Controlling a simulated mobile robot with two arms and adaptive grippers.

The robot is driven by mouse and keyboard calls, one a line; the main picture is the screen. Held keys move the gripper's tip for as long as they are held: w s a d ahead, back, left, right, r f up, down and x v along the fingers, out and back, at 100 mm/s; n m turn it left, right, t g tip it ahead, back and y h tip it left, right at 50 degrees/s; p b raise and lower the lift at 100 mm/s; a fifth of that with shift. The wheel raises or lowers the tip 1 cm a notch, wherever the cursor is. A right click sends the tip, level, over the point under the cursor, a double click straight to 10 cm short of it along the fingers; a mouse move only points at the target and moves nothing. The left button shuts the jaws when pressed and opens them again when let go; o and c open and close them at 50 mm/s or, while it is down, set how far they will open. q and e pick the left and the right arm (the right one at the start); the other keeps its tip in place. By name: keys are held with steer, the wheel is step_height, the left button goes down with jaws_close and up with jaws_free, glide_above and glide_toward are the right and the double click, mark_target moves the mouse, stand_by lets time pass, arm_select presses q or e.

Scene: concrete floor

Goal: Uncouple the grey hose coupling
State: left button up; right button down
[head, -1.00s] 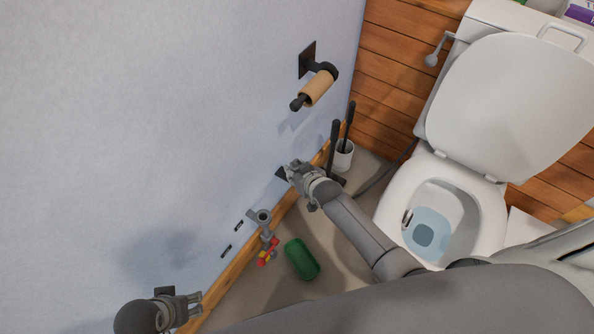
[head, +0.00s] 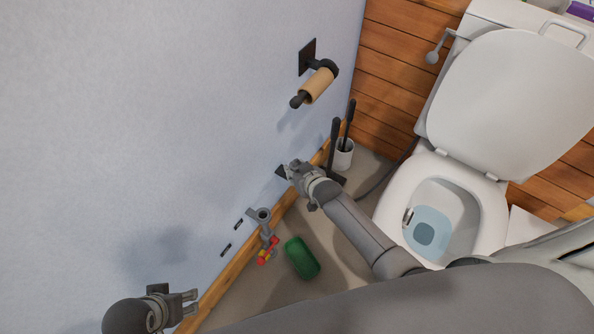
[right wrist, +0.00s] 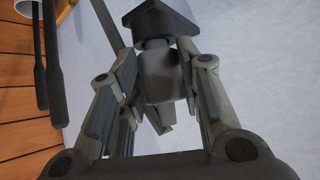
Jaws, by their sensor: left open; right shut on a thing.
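The grey hose coupling (right wrist: 163,85) shows in the right wrist view, in line with a dark wall plate (right wrist: 160,17). It sits between the fingers of my right gripper (right wrist: 160,90), which is shut on it. In the head view my right gripper (head: 289,172) is low at the wall, by the plate's dark edge; the coupling is mostly hidden there. My left gripper (head: 190,303) is open and empty near the wall at the lower left, well apart from the coupling.
A green cylinder (head: 301,258) lies on the floor. A toilet brush holder (head: 344,155) and toilet (head: 440,215) are to the right.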

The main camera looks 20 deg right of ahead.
steer(key=c, duration=0.9)
jaws_free()
steer(key=shift+f, duration=0.15)
steer(key=shift+c, duration=0.2)
steer(key=v, duration=1.2)
steer(key=shift+s, duration=0.15)
